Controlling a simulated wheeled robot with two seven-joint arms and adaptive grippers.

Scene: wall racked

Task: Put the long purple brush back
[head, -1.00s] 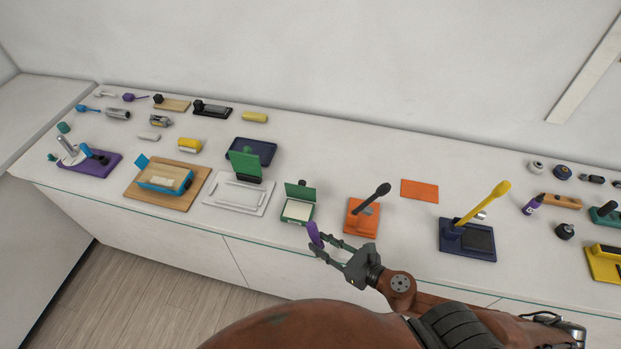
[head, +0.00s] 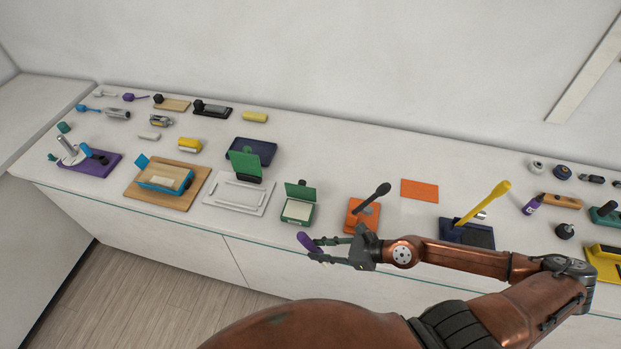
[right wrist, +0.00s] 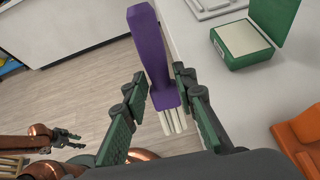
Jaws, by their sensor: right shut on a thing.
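My right gripper (head: 318,248) is shut on the long purple brush (head: 304,240), out past the front edge of the counter. In the right wrist view the brush (right wrist: 152,50) sits between the fingers, its purple handle pointing away from the palm and its pale bristles toward it.
The white counter (head: 330,150) holds a green box with raised lid (head: 297,211), an orange stand with dark handle (head: 361,215), a white tray (head: 240,195) and a navy stand with yellow handle (head: 470,232). An orange plate (head: 420,189) lies behind. Floor is open in front.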

